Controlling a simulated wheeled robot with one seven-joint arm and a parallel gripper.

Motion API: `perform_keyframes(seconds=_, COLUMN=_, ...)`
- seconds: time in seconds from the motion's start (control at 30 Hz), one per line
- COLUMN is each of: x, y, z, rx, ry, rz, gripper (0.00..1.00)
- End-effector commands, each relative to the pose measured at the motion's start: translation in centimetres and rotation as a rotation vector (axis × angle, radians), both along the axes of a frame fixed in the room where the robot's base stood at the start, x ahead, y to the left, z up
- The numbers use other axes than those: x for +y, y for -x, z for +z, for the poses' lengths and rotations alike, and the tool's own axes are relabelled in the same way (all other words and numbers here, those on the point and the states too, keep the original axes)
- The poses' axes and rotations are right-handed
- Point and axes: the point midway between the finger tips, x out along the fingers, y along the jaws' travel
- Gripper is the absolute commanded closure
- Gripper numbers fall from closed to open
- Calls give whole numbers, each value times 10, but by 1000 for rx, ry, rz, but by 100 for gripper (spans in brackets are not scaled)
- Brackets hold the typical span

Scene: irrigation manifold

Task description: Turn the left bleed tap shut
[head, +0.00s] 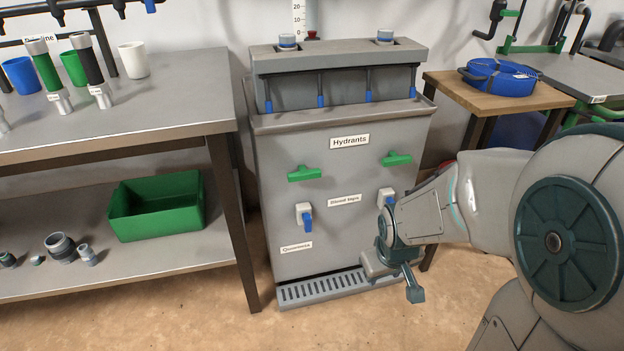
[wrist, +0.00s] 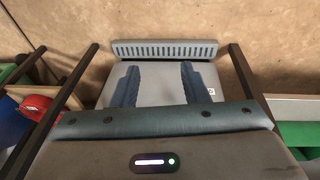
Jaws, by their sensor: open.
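The left bleed tap (head: 305,216) sits on the front of the grey cabinet (head: 340,235), below the left green handle. It has a pale body and a blue lever hanging down. The right bleed tap (head: 386,197) is similar and partly covered by my arm. My gripper (head: 393,280) is open and empty, low in front of the cabinet's right side. It is right of and below the left bleed tap, apart from it. In the wrist view, my open gripper (wrist: 159,84) has its two fingers apart over the grey cabinet, and no tap shows there.
Green handles (head: 304,173) sit above the taps under a "Hydrants" label (head: 350,142). A slotted drain grille (head: 325,289) juts out at the cabinet's foot. A metal workbench (head: 130,115) stands left, a wooden table (head: 540,97) right. The floor in front is clear.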

Motion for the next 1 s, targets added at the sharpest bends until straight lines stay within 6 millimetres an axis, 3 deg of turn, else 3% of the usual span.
perform_keyframes(seconds=0.2, x=23, y=-41, z=-61, rx=-93, ry=-35, rz=228, gripper=59)
perform_keyframes(seconds=0.5, x=81, y=-74, z=-124, rx=-308, ry=-188, rz=469, gripper=59)
perform_keyframes(seconds=0.73, x=130, y=-87, z=-141, rx=-547, ry=-340, rz=534, gripper=59)
perform_keyframes(seconds=1.0, x=163, y=-102, z=-124, rx=-885, ry=-480, rz=425, gripper=59)
